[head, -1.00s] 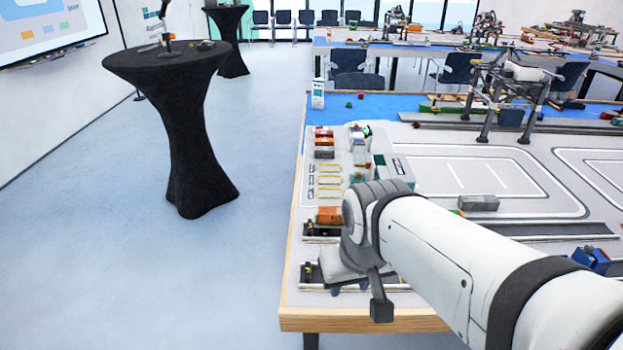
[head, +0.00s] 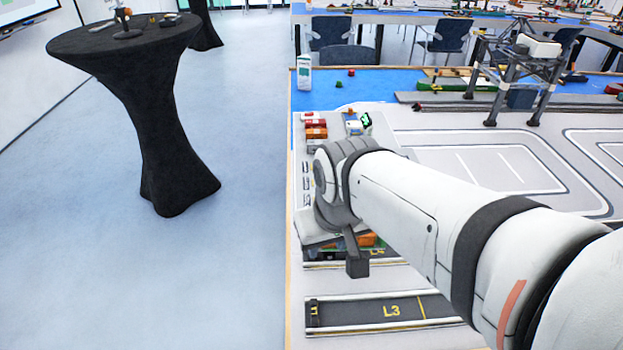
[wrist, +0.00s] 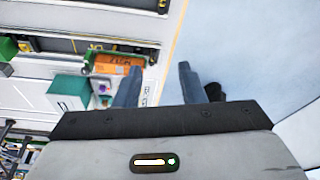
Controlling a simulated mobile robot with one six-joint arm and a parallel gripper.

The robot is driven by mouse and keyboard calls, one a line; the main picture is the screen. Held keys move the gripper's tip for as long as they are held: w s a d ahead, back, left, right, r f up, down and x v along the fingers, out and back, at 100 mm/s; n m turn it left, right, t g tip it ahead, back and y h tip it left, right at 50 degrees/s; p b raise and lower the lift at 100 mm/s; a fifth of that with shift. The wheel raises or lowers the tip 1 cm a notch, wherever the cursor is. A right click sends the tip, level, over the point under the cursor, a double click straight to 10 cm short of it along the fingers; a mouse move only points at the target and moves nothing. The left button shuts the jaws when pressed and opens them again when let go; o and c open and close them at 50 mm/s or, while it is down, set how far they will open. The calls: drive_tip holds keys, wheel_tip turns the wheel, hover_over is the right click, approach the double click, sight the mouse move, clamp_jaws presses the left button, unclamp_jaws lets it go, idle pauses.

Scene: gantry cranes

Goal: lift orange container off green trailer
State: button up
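The orange container (wrist: 118,63) shows in the wrist view, left of my gripper and beyond the left fingertip. Dark green shows along its left edge; I cannot tell whether this is the green trailer. In the head view, part of the orange container (head: 368,239) shows beneath my wrist. My gripper (wrist: 157,77) is open, its two grey fingers apart with only pale floor and the table edge between them. It is not touching the container.
A teal box (wrist: 70,90) stands left of the gripper in the wrist view. In the head view, lane L3 (head: 370,311) lies empty at the front. Small red and orange blocks (head: 316,130) sit behind my wrist. A gantry crane (head: 520,75) stands at the back right.

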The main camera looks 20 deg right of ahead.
drive_tip(key=shift+o, duration=1)
drive_tip(key=shift+a, duration=0.15)
drive_tip(key=shift+o, duration=0.7)
drive_tip(key=shift+w, duration=0.25)
drive_tip(key=o, duration=0.3)
drive_tip(key=w+d+m, duration=0.1)
drive_tip(key=w+m, duration=0.1)
drive_tip(key=w+d+f+m+g+y+p, duration=0.1)
drive_tip(key=w+m, duration=0.1)
drive_tip(key=w, duration=0.1)
drive_tip(key=w+d+f+m+p, duration=0.1)
drive_tip(key=w+m, duration=0.1)
drive_tip(key=shift+w+d+g, duration=0.15)
drive_tip(key=shift+w+g, duration=0.15)
drive_tip(key=w+d+f+m+y+p, duration=0.1)
drive_tip(key=w+d+f+m, duration=0.2)
drive_tip(key=d+f+m, duration=0.1)
drive_tip(key=w+d+f+m+y+p, duration=0.1)
drive_tip(key=w+d+f+m, duration=0.3)
drive_tip(key=d+f+m, duration=0.1)
drive_tip(key=w+d+f+m+y+p, duration=0.1)
drive_tip(key=w+d+f+m, duration=0.2)
drive_tip(key=f+m, duration=0.3)
drive_tip(key=shift+w+d, duration=0.3)
drive_tip(key=shift+d, duration=0.45)
drive_tip(key=shift+f, duration=0.35)
drive_tip(key=shift+p+x, duration=0.8)
drive_tip(key=shift+x, duration=2.85)
